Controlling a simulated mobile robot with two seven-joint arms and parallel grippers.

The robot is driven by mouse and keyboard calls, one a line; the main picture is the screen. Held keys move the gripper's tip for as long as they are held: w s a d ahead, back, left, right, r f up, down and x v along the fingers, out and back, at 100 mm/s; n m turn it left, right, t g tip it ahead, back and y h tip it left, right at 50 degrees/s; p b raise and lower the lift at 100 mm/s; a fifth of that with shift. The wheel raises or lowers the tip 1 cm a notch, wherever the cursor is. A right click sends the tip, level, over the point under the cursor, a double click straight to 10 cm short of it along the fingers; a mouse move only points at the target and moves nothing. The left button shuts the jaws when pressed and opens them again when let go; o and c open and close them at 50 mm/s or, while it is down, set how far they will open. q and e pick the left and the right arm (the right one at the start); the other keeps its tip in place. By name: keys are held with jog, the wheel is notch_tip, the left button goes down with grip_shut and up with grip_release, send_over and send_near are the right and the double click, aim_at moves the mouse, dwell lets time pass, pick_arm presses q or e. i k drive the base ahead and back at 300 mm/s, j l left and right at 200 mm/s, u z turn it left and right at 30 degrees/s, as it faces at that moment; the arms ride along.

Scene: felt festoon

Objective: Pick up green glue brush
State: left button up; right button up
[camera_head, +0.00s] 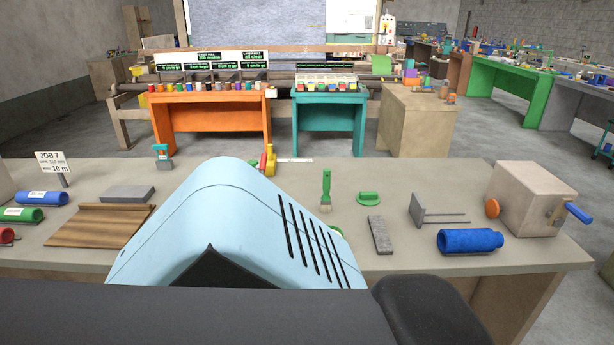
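A green glue brush (326,187) is on the workbench (390,265) just right of the middle of the view. Its green handle points away from me and its pale bristles point toward me. Nothing is holding it. Neither of my grippers shows in this view. A light blue part of my own body covers the middle of the bench and hides what lies behind it.
Right of the brush are a green handled pad (369,198), a grey bar (380,235), a pronged holder (437,213), a blue roll (469,241) and a cranked box (538,200). Left are felt rolls (42,198), a wooden board (98,225) and a grey block (128,193).

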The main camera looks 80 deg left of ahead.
aim_at(325, 201)
jog(key=u, duration=2.45)
